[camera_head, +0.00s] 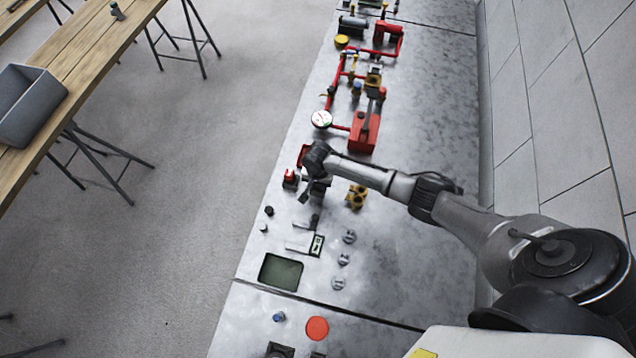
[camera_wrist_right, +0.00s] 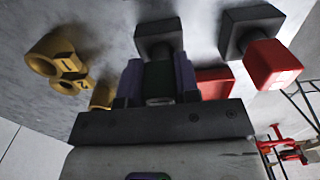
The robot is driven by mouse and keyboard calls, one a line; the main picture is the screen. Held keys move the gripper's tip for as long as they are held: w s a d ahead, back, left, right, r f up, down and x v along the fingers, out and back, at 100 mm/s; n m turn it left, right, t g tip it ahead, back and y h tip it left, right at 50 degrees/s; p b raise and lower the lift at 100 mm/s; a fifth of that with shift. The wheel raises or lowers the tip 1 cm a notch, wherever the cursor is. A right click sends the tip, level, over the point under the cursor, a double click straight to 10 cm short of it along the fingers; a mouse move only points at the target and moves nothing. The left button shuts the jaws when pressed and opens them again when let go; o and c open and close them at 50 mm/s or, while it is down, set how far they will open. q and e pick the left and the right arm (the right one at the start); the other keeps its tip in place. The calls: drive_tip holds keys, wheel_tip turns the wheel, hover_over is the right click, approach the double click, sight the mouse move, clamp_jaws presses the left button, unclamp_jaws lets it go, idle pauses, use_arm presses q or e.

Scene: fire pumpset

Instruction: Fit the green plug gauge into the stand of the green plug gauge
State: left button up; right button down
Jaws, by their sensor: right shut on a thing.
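My right gripper (camera_head: 314,192) is over the grey bench top. In the right wrist view its two purplish fingers (camera_wrist_right: 158,80) are shut on a dark green cylinder, the green plug gauge (camera_wrist_right: 158,78). A dark square block (camera_wrist_right: 160,36), which looks like its stand, is just beyond the fingertips and roughly in line with the gauge. I cannot tell whether the gauge touches the block or is inside it. In the head view the gauge is too small and hidden to make out. My left gripper is not in view.
A similar dark block (camera_wrist_right: 248,26) with a red cube-shaped piece (camera_wrist_right: 270,64) stands beside it. Yellow ringed parts (camera_wrist_right: 56,62) lie on the other side. Red pipework with a gauge dial (camera_head: 321,119) runs further up the bench. A green panel (camera_head: 281,271) is below.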

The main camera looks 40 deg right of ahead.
drive_tip(key=shift+f, duration=0.4)
drive_tip(key=shift+f, duration=0.15)
drive_tip(key=c, duration=0.8)
unclamp_jaws()
drive_tip(key=shift+c, duration=0.2)
